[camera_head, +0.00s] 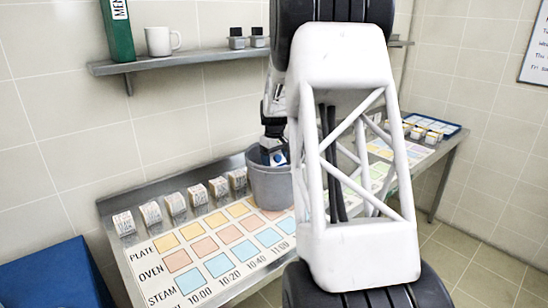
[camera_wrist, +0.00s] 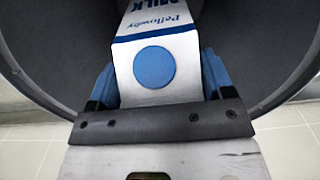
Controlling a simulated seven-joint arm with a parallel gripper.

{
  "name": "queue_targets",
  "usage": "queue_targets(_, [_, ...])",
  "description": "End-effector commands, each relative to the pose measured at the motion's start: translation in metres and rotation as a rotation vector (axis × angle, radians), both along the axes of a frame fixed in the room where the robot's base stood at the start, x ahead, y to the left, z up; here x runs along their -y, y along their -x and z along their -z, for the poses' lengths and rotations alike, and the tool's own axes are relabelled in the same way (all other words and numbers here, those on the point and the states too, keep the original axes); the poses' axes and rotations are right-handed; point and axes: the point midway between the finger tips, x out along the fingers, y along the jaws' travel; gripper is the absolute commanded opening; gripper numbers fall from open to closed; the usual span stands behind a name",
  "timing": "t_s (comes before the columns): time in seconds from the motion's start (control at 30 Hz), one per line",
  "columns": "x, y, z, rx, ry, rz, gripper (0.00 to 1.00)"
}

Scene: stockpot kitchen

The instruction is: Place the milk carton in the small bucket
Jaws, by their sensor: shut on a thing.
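The milk carton (camera_wrist: 150,48) is white and blue with a blue round cap and the words "Milk" and "Pellowby" on it. My gripper (camera_wrist: 160,92) is shut on it, one blue-padded finger on each side. The small bucket (camera_head: 271,188) is grey and stands on the counter, partly hidden behind my arm in the head view. In the wrist view the bucket's wall (camera_wrist: 40,45) curves around the carton and the fingers. In the head view the carton (camera_head: 279,158) shows at the bucket's mouth, within the rim. Whether it touches the bottom I cannot tell.
The counter carries a chart (camera_head: 205,255) with coloured squares and a row of small labelled blocks (camera_head: 175,204). A shelf (camera_head: 190,60) above holds a white mug (camera_head: 162,41) and a green binder (camera_head: 117,30). A blue tray (camera_head: 432,124) with small items sits at the right.

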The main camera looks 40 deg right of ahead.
Motion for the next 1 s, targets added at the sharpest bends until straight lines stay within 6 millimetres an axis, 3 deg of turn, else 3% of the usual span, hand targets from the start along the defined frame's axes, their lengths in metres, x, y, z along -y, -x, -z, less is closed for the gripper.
queue_targets(0.27, [0.0, 0.0, 0.001, 0.002, 0.001, 0.0, 0.0])
queue_targets(0.3, [0.0, 0.0, 0.003, 0.0, 0.0, 0.0, 0.8])
queue_targets(0.43, [0.0, 0.0, 0.003, 0.0, 0.0, 0.0, 1.0])
queue_targets(0.77, [0.0, 0.0, 0.001, 0.0, 0.0, 0.0, 1.0])
queue_targets(1.0, [0.0, 0.0, -0.012, 0.001, 0.001, 0.0, 1.0])
